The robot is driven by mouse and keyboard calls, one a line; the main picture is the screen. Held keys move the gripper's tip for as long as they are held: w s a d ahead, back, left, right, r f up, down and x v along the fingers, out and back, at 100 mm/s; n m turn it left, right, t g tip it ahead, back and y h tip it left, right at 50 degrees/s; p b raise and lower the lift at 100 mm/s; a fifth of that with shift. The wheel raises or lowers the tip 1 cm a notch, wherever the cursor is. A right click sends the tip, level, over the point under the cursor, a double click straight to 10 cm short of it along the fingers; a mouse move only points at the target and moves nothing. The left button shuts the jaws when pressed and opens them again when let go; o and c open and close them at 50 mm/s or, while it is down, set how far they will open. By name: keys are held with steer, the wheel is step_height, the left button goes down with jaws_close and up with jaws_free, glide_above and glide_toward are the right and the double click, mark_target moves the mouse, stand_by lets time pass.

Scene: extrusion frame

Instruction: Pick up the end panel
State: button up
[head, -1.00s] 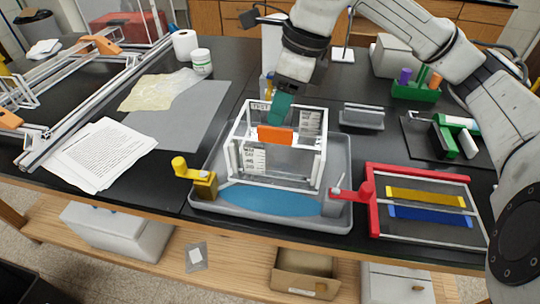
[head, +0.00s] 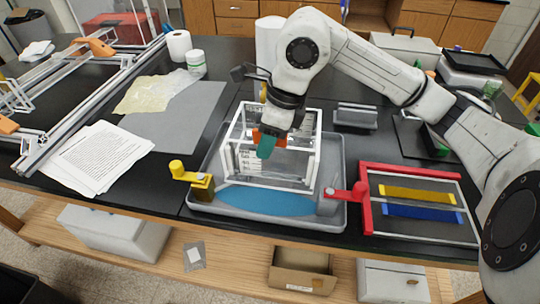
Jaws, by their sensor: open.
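A white open frame (head: 318,150) stands in a grey tray (head: 335,222) holding blue liquid. An orange piece (head: 281,141) sits at the frame's upper front, partly hidden by my gripper. I cannot tell for certain which part is the end panel; this orange piece may be it. My gripper (head: 266,146), with teal fingers, points down at the front of the frame, right by the orange piece. It is open. The gap between its fingers is hard to see, and I cannot tell whether they touch the piece.
A yellow clamp (head: 203,186) and a red clamp (head: 352,192) stand at the tray's edges. A red-edged panel (head: 420,232) with yellow and blue strips lies to the right.

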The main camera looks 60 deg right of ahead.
jaws_close()
steer(key=shift+r, duration=0.1)
stand_by(0.7)
